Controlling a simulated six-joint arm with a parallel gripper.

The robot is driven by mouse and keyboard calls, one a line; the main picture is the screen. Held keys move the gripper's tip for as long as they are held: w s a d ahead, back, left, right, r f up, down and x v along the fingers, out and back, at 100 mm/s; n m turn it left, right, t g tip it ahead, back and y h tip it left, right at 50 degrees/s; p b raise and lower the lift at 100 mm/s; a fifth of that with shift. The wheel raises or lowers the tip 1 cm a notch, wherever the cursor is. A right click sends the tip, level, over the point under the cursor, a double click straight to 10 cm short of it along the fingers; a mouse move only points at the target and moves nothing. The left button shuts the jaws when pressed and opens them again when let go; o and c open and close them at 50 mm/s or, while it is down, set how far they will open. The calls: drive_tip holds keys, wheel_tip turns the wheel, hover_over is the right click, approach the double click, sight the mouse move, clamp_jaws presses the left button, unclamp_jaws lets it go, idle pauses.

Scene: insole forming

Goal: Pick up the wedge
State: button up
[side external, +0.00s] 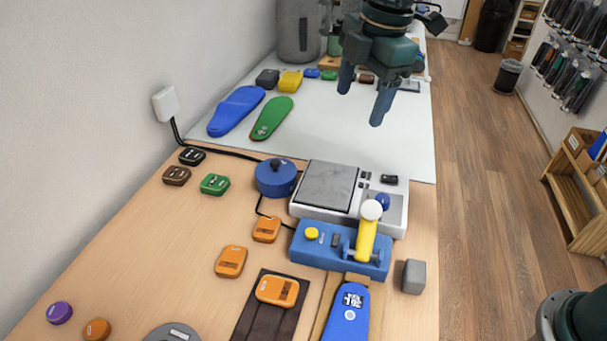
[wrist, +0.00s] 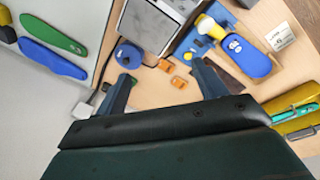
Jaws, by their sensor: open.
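No object is plainly marked as the wedge, and I cannot tell which one it is. Candidate blocks in the side view are a grey block (side external: 413,276) at the table's right edge, a yellow block (side external: 290,81) and a dark block (side external: 267,79) at the back. My gripper (side external: 362,103) is open and empty, raised above the white mat right of the insoles. In the wrist view its two fingers (wrist: 160,73) are spread apart with nothing between them.
A blue insole (side external: 236,111) and a green insole (side external: 271,118) lie on the white mat (side external: 340,125). A heated plate device (side external: 328,185), blue lever press (side external: 335,250), blue round pot (side external: 276,178) and several orange pucks crowd the front.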

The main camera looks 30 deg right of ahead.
drive_tip(key=w+a+f+n+g, duration=0.1)
drive_tip(key=w+a+f+n, duration=0.2)
drive_tip(key=a+f+n, duration=0.2)
drive_tip(key=w+a+f+n, duration=0.3)
drive_tip(key=a+f+n, duration=0.1)
drive_tip(key=a+f, duration=0.4)
drive_tip(key=shift+a+n+g+h, duration=0.4)
drive_tip(key=shift+a, duration=0.85)
hover_over(268, 225)
drive_tip(key=shift+f, duration=4.25)
drive_tip(key=shift+f, duration=2.55)
